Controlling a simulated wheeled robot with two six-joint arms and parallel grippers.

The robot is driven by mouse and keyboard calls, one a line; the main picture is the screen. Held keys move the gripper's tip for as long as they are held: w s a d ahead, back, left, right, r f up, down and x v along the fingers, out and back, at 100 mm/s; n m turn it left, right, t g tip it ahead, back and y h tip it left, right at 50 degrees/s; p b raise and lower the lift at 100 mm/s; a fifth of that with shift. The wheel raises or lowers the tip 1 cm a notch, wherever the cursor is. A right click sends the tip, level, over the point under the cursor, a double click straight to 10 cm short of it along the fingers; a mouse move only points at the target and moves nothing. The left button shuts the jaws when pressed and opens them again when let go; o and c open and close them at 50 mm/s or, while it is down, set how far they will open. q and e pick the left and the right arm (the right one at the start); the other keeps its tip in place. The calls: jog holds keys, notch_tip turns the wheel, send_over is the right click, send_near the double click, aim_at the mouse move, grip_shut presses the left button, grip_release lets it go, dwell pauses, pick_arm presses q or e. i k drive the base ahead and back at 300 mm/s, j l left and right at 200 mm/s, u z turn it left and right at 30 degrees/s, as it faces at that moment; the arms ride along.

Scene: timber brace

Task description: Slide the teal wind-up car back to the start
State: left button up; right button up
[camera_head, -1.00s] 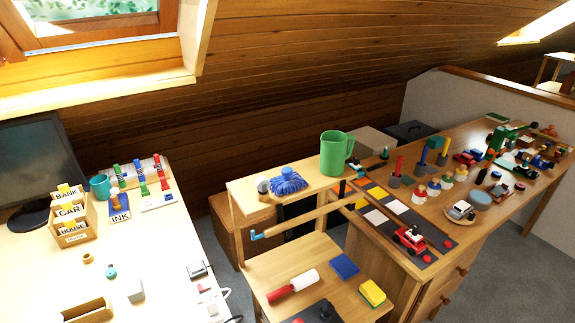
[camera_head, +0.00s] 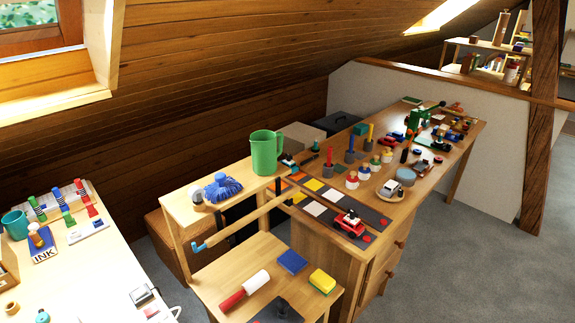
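A dark track board (camera_head: 372,217) with orange, yellow and white squares lies on the wooden cabinet top, with red dots near its front right end. A red and white toy car (camera_head: 350,223) stands near that end. A small dark vehicle-like thing (camera_head: 288,161) sits just right of the green jug, near the board's far end; it is too small to tell whether it is the teal wind-up car. Neither gripper shows in the head view.
A green jug (camera_head: 266,152) and a blue cloth-like bundle (camera_head: 222,188) stand on the raised shelf. Several pegs and toys crowd the long bench. Grey floor (camera_head: 440,270) lies open at right.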

aim_at(292, 164)
jog(key=i+l+u, duration=0.1)
jog(key=l, duration=0.25)
jog(key=i+l, duration=0.25)
jog(key=i+l+u, duration=0.15)
jog(key=l, duration=0.3)
jog(key=i+l+u, duration=0.1)
jog(key=l, duration=0.25)
jog(key=i+l, duration=0.2)
jog(key=l, duration=0.2)
jog(key=i+l+u, duration=0.15)
jog(key=l, duration=0.2)
